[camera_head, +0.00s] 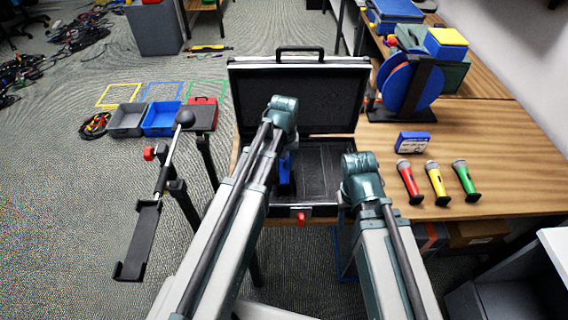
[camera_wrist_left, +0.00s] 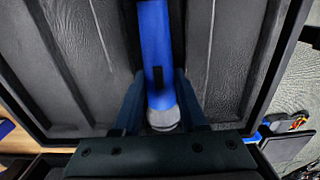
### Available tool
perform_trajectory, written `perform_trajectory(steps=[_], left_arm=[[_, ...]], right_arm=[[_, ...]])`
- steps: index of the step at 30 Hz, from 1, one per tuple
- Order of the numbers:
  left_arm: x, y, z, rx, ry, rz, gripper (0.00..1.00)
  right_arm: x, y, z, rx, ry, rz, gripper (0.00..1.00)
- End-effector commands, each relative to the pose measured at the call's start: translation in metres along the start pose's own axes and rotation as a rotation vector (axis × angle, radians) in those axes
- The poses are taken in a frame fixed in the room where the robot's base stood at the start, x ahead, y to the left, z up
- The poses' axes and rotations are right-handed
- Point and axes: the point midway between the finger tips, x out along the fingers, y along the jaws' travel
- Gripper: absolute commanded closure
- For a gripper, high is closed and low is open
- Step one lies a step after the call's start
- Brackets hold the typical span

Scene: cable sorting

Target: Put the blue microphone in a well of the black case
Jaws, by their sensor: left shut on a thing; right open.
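The black case (camera_head: 362,85) stands open on the wooden table, its lid raised at the back. Its floor has dark wells with thin dividers, also seen in the left wrist view (camera_wrist_left: 236,60). My left gripper (camera_wrist_left: 158,92) is shut on the blue microphone (camera_wrist_left: 154,40), with the grey head toward the gripper. The microphone lies over or in one well; its exact depth is unclear. Its blue body shows in the head view (camera_head: 286,177) beside my left arm, which hides part of the case. My right gripper (camera_head: 360,172) is open and empty at the case's right side, fingers largely hidden.
Coloured bins (camera_head: 162,119) lie on the floor at left. Bare table remains at right.

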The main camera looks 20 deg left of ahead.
Motion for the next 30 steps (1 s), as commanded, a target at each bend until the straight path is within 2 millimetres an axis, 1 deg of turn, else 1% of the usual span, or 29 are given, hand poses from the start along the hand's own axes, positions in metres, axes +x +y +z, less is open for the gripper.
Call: perform_trajectory(steps=[10,11,12,16,23,26,30], left_arm=[[0.008,0.0,0.0,0.0,0.0,0.0,1.0],[0.007,0.0,0.0,0.0,0.0,0.0,0.55],[0.006,0.0,0.0,0.0,0.0,0.0,0.48],[0.006,0.0,0.0,0.0,0.0,0.0,0.24],[0.005,0.0,0.0,0.0,0.0,0.0,0.23],[0.001,0.0,0.0,0.0,0.001,0.0,0.23],[-0.011,0.0,0.0,0.0,0.001,0.0,0.23]], right_arm=[[0.008,-0.001,0.0,0.0,0.0,0.0,0.5],[0.007,-0.001,0.0,0.0,0.0,0.0,0.5],[0.006,-0.001,0.0,0.0,0.0,0.0,0.5],[0.006,-0.001,0.0,0.0,0.0,0.0,0.5],[0.005,-0.001,0.0,0.0,0.0,0.0,0.5],[0.001,0.0,0.0,0.0,0.0,0.0,0.5],[-0.011,0.001,0.001,0.0,0.0,0.0,0.5]])
